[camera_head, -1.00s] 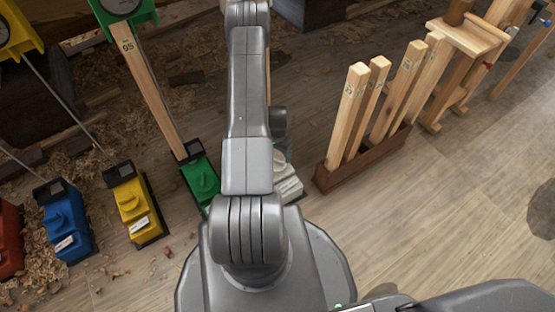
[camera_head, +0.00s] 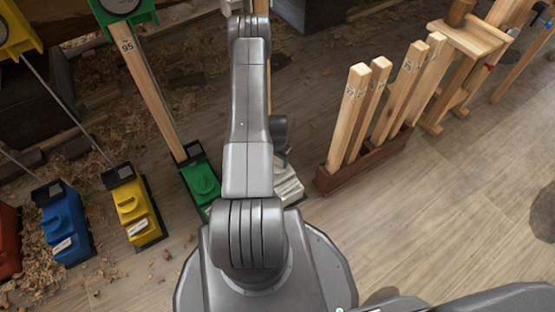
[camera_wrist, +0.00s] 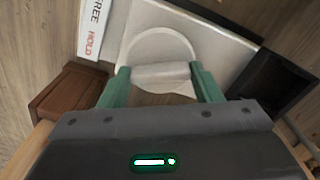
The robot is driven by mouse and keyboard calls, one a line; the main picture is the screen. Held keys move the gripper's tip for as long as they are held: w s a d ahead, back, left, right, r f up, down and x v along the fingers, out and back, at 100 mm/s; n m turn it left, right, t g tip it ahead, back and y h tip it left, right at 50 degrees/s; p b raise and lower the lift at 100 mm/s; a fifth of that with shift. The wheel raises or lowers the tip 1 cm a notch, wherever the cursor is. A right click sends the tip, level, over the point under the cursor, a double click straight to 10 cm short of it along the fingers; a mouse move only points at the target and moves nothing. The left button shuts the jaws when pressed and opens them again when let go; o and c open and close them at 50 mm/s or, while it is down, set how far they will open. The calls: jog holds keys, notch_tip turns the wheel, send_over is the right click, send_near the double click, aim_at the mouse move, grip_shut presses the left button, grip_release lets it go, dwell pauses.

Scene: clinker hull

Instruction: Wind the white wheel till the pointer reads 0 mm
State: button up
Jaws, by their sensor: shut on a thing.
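The white wheel (camera_wrist: 160,45) is a round white knob with a raised bar grip across it, on a white housing (camera_wrist: 222,47). In the wrist view, my gripper (camera_wrist: 162,77) has its green fingers on both ends of the bar grip and is shut on it. In the head view the white housing (camera_head: 289,190) shows only partly, right of my arm, which hides the wheel. The pointer and scale of the white unit show in neither view, so its reading cannot be told.
A label strip (camera_wrist: 92,28) reading FREE and HOLD lies beside the wheel. A brown rack (camera_head: 345,178) of upright wooden sticks stands close to the right. Green (camera_head: 203,183), yellow (camera_head: 130,208) and blue (camera_head: 65,230) units stand left.

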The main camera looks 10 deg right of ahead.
jog(key=m+b, duration=0.3)
jog(key=m, duration=0.2)
jog(key=shift+f+m, duration=0.1)
jog(key=shift+m, duration=0.2)
jog(key=m+b, duration=0.2)
jog(key=m, duration=0.4)
jog(key=shift+m, duration=0.3)
dwell(0.4)
jog(key=o, duration=1)
notch_tip(320, 180, up, 14)
jog(key=p, duration=0.4)
jog(key=shift+p, duration=0.4)
